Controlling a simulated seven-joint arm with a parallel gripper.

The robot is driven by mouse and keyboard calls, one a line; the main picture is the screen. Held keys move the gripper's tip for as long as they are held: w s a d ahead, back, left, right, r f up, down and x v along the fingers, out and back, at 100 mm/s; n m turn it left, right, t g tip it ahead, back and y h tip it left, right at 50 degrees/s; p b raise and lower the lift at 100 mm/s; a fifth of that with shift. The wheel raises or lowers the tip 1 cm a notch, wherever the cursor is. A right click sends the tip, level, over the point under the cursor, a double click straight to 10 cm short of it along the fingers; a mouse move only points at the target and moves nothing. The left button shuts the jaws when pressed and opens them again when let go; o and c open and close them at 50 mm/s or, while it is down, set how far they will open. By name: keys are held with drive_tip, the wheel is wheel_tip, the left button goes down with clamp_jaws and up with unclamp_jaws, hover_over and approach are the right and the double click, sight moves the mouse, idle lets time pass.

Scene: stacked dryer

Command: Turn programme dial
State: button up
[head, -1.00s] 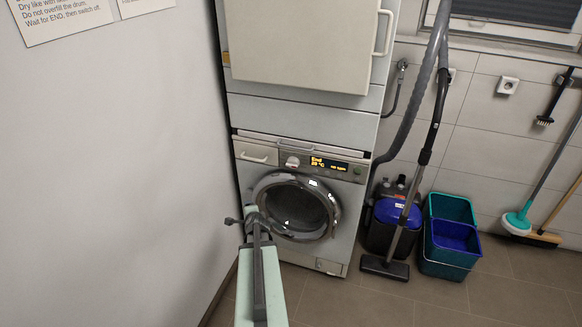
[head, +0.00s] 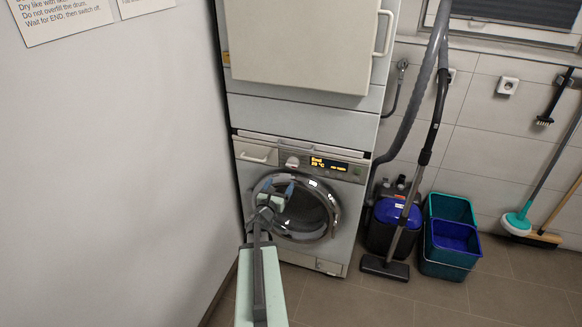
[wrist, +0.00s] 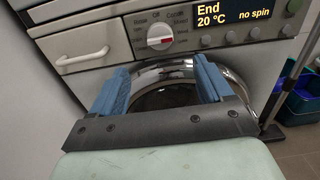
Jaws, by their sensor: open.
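The programme dial (head: 292,162) is a round white knob on the washing machine's control panel, left of the lit display. In the wrist view the dial (wrist: 157,43) has a red mark on its front, with printed labels around it. The display (wrist: 238,14) reads "End", "20 °C" and "no spin". My gripper (head: 278,193) is in front of the round door, below the dial. In the wrist view its two blue fingers (wrist: 160,82) are spread wide with nothing between them, and the dial shows beyond and above them, not touched.
The chrome-ringed door (head: 298,206) is directly behind my gripper. The detergent drawer handle (wrist: 82,60) sticks out left of the dial. A wall (head: 120,180) stands close on the left. A vacuum cleaner (head: 392,225) and buckets (head: 450,232) stand on the right.

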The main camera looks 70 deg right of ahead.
sight(291, 166)
drive_tip(key=d, duration=1.3)
drive_tip(key=shift+d, duration=0.35)
drive_tip(key=c, duration=1)
